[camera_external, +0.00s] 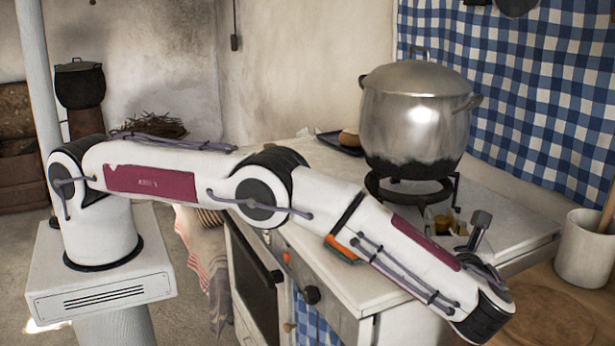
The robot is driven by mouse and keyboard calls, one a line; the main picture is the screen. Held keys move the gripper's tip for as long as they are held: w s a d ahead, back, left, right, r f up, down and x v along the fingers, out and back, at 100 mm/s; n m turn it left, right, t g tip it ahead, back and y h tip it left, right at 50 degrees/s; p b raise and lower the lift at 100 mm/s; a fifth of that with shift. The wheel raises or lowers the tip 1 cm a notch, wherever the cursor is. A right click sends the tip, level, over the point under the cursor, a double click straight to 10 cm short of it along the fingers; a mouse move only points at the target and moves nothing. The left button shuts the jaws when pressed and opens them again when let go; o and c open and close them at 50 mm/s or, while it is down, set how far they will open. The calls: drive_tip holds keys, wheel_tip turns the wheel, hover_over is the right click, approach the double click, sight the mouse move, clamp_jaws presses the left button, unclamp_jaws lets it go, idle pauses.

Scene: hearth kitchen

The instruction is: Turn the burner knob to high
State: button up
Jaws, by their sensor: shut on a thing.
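The white stove (345,290) stands at the centre right. A round black knob (312,295) sits on its front, left of my forearm, and nothing touches the part of it that shows. Its setting cannot be read. My arm reaches across the stove's front right corner and ends in a dark-capped wrist joint at the lower right. My gripper does not show; the forearm and wrist hide what lies behind them, including part of the stove front. A dark grey upright piece (480,219) rises behind the wrist; I cannot tell what it is.
A large metal pot (415,115) stands on a black burner ring (385,190). A small red spot (287,257) shows on the stove front. An orange and dark item (341,249) lies under my forearm. A white crock (584,250) and round wooden board (545,318) are at right.

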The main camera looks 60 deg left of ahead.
sight(443, 225)
drive_tip(key=o, duration=1.1)
drive_tip(key=shift+d, duration=0.1)
drive_tip(key=shift+v, duration=2.45)
drive_tip(key=shift+r, duration=3.55)
